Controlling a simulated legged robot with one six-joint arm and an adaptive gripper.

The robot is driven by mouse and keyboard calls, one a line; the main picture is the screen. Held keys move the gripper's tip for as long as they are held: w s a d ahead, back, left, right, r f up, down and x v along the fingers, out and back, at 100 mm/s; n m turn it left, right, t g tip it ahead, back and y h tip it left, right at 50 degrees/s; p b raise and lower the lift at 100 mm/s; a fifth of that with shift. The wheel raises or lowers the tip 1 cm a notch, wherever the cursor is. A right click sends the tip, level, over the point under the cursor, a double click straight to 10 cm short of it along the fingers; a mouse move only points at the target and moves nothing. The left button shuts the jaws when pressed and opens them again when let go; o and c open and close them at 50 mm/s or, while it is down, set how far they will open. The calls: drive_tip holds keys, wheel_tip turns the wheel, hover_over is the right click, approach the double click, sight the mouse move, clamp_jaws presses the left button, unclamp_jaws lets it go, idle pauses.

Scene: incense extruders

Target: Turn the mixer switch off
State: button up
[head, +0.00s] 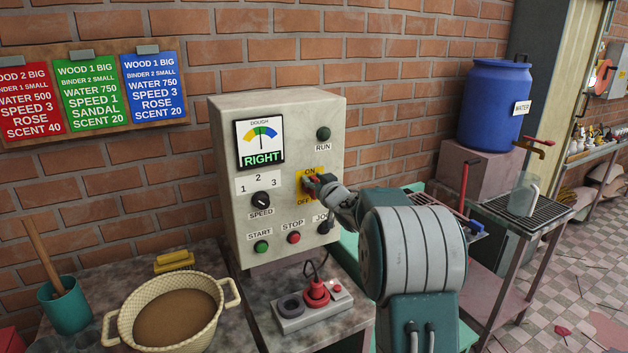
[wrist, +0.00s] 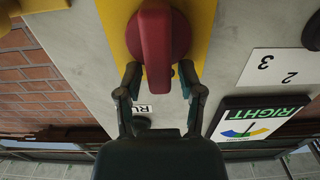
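The mixer switch is a red rotary handle (wrist: 155,45) on a yellow plate, marked ON above and OFF below on the grey control box (head: 226,130). In the head view the yellow plate (head: 303,196) and handle are partly covered by my gripper (head: 322,186). In the wrist view, which is upside down, the handle lies along the picture's vertical, one end toward the RUN label. My gripper (wrist: 158,78) is open, a finger on either side of that end. Contact cannot be told. The dough gauge (head: 260,142) reads RIGHT.
A SPEED knob (head: 261,199), green START button (head: 261,247) and red STOP button (head: 293,237) sit below on the box. A power strip (head: 312,308) with a red plug lies in front. A basket-like pot (head: 168,312) stands left. A blue water barrel (head: 494,105) stands right.

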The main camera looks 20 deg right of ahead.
sight(301, 189)
clamp_jaws()
drive_tip(key=shift+f, duration=0.15)
drive_tip(key=shift+a+n, duration=0.1)
drive_tip(key=shift+n, duration=0.2)
drive_tip(key=n, duration=0.4)
drive_tip(key=a+f+n, duration=0.1)
drive_tip(key=n, duration=0.3)
drive_tip(key=a+f+n, duration=0.1)
drive_tip(key=n, duration=0.3)
drive_tip(key=shift+s+a+n, duration=0.1)
drive_tip(key=shift+a+n, duration=0.15)
drive_tip(key=shift+n, duration=0.05)
drive_tip(key=shift+f+n, duration=0.3)
drive_tip(key=shift+n, duration=0.85)
drive_tip(key=shift+f+n, duration=0.25)
drive_tip(key=shift+n, duration=0.9)
